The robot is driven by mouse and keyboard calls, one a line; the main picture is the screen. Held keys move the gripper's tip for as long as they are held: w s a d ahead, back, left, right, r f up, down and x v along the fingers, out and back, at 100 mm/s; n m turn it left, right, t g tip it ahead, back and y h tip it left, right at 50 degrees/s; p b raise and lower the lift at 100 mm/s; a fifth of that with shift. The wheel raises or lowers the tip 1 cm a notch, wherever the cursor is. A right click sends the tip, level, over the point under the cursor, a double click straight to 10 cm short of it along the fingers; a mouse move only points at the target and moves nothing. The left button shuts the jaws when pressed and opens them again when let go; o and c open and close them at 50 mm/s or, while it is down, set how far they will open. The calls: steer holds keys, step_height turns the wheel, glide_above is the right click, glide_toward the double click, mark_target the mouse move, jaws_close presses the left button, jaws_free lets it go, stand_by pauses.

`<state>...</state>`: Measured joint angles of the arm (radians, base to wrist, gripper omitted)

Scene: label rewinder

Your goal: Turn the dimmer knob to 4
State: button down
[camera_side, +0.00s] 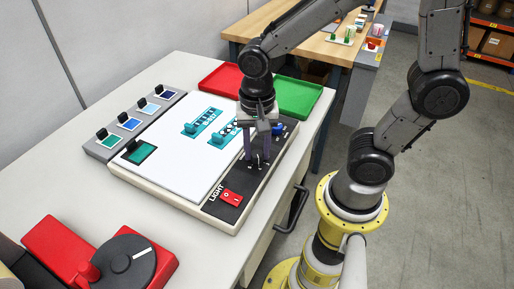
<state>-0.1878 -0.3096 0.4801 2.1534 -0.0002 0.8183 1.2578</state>
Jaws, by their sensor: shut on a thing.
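My gripper (258,157) points straight down over the black control strip (222,208) along the right side of the light panel. Its fingers are shut on the dimmer knob (258,162), a small dark knob with pale marks around it. The fingers hide most of the knob, and I cannot read which number it points to. A red light switch (232,197) sits nearer on the same strip, beside the word LIGHT. A blue control (278,129) sits farther back on the strip, just behind my gripper.
The white panel (170,165) carries teal labelled pieces (203,122). A grey rack of colored tiles (97,146) lies left. Red (222,77) and green (300,97) trays stand behind. A red device with a dark disc (126,262) is at front left. My arm passes over the table's right edge.

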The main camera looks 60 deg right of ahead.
mark_target(257, 153)
steer(key=c, duration=0.5)
jaws_free()
step_height(257, 153, up, 14)
steer(key=shift+f, duration=0.1)
